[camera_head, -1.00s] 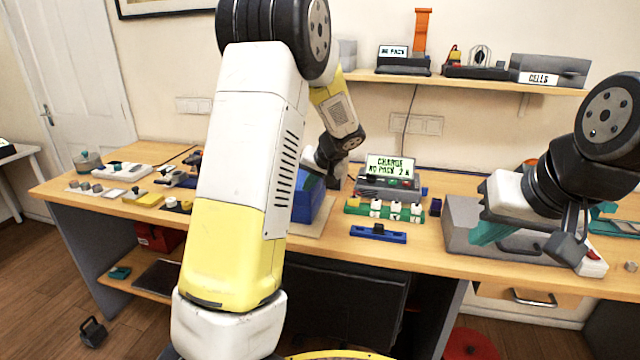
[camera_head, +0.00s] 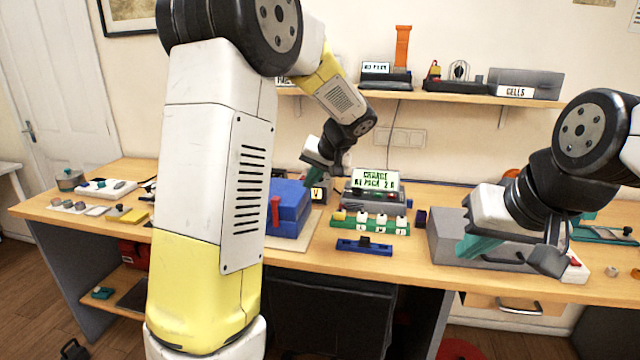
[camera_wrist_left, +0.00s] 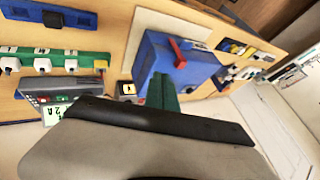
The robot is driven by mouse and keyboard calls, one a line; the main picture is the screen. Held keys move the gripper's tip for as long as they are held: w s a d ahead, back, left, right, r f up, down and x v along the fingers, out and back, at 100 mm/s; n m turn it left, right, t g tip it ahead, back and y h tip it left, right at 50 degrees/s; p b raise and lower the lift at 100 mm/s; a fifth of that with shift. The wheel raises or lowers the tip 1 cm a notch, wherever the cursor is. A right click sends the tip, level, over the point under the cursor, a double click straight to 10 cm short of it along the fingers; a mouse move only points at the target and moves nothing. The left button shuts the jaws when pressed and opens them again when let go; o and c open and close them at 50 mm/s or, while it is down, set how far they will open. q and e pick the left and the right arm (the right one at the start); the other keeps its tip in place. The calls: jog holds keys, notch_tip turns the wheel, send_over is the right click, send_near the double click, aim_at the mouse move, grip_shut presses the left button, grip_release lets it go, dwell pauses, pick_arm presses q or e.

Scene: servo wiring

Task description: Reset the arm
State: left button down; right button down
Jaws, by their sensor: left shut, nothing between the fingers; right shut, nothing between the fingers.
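My left arm comes in from the left across the head view, and its gripper (camera_head: 310,174) hangs above the bench's back, beside a blue box (camera_head: 290,214) with a red latch. Its teal fingers (camera_wrist_left: 162,92) are shut and empty, pointing at the blue box (camera_wrist_left: 172,70) in the left wrist view. They look apart from the box, though the exact gap is hard to judge. My right gripper (camera_head: 478,246) is shut and empty over the grey drawer-like case (camera_head: 445,238) on the right; its wrist hides part of that case.
A charger with a lit screen (camera_head: 376,182) stands behind a green strip of white plugs (camera_head: 372,225) and a blue bar (camera_head: 364,247). Small parts lie at the bench's left (camera_head: 100,205). A shelf (camera_head: 440,95) above holds several devices. Bare bench lies along the front edge.

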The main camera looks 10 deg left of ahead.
pick_arm(q)
jog(key=s+d+r+h, duration=0.1)
jog(key=s+h, duration=0.3)
jog(key=s, duration=1.1)
jog(key=s+d+r+m+t+h, duration=0.1)
jog(key=s+r+h, duration=0.2)
jog(key=s, duration=1.2)
jog(key=shift+d+r+h, duration=0.2)
jog(key=shift+r+h, duration=0.2)
jog(key=shift+r, duration=0.15)
